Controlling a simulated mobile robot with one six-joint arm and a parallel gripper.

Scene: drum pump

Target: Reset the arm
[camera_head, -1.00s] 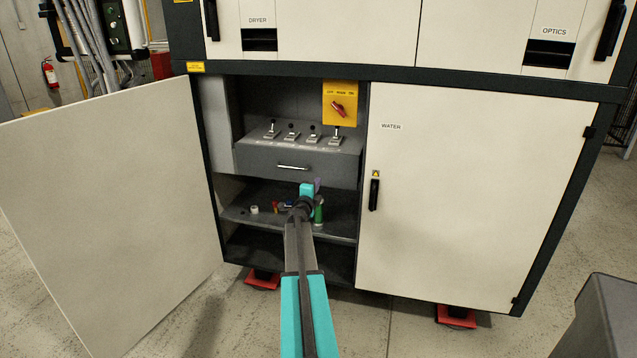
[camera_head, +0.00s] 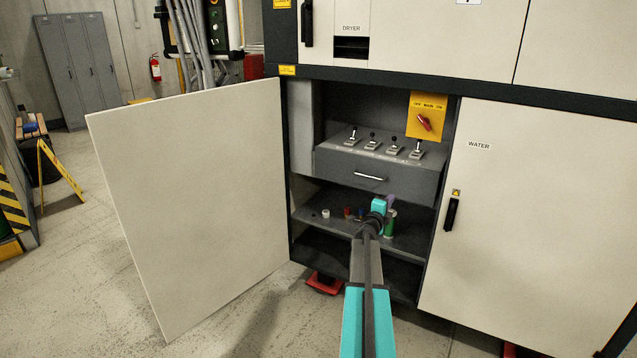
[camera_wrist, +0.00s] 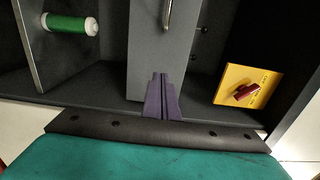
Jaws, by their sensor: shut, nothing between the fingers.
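My arm reaches into the open cabinet bay, with my gripper (camera_head: 389,200) in front of the drawer (camera_head: 371,174), low and to its right. In the wrist view the purple fingers (camera_wrist: 161,97) are together with nothing between them. They point at the grey drawer front, and the drawer handle (camera_wrist: 168,14) lies beyond their tips. The drawer looks closed. A green and white cylinder (camera_wrist: 72,24) lies beyond the fingers at the upper left of the wrist view; it stands on the shelf beside my gripper in the head view (camera_head: 390,224).
The cabinet door (camera_head: 195,205) stands wide open at the left. The WATER door (camera_head: 530,220) is closed at the right. A yellow panel with a red switch (camera_head: 425,122) and several levers (camera_head: 372,142) sit above the drawer. Small items stand on the shelf (camera_head: 310,217).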

